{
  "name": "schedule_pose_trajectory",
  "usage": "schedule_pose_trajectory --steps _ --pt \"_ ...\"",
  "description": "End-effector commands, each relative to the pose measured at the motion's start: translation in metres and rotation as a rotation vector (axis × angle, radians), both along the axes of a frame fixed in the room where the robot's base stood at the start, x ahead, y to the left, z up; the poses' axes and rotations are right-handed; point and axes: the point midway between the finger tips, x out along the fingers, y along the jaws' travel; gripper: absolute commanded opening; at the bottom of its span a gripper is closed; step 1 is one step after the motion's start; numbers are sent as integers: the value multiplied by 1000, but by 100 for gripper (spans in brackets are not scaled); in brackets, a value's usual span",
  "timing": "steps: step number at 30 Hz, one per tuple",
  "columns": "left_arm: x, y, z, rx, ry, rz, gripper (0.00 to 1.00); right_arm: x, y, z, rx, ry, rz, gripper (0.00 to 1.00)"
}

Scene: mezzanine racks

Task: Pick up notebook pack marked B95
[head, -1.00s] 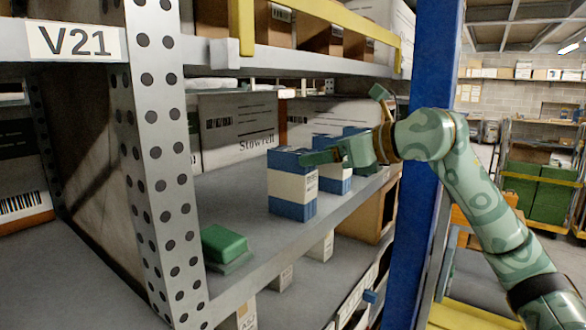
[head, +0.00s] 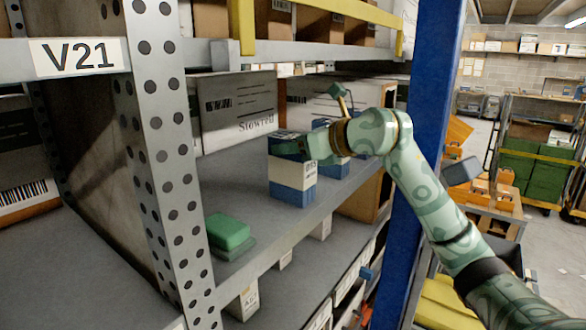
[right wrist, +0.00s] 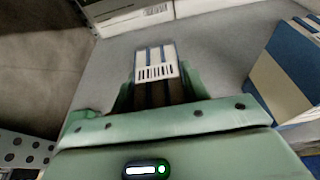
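A blue-and-white pack (head: 293,180) stands upright near the front edge of the shelf. The marking on its label is too small to read. My right gripper (head: 298,150) is at its upper part, with a green finger across it. In the right wrist view the pack (right wrist: 156,68) shows a barcode and lies between the two fingers (right wrist: 158,95). I cannot tell whether they press on it or leave a small gap. A second blue-and-white pack (head: 338,168) stands just behind to the right, partly hidden by the gripper. My left gripper is not in view.
A green block (head: 228,232) sits at the shelf front to the left, near the perforated upright (head: 160,150). Grey cartons (head: 238,112) stand behind. A yellow rail (head: 345,14) and upper shelf are above. A blue post (head: 410,190) is close to my right arm.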

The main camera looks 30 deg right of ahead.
Motion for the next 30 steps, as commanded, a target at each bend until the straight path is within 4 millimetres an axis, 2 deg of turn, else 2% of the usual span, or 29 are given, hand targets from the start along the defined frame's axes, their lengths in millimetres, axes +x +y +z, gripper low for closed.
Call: schedule_pose_trajectory --steps 1,2,3,12,17,19,27,30 --pt "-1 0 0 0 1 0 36 0 0 0 0 0 0 9" --pt "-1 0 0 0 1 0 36 0 0 0 0 0 0 1" --pt "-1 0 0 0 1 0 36 0 0 0 0 0 0 0" --pt "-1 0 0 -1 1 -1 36 0 0 4 -1 -4 0 0" --pt "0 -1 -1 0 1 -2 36 0 -1 21 -2 -7 -1 0" --pt "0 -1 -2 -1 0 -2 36 -1 -1 36 -2 -10 -2 0" --pt "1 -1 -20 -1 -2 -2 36 -57 -12 96 -3 -11 -6 0" --pt "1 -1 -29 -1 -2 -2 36 -84 -17 105 -4 -8 -5 0"
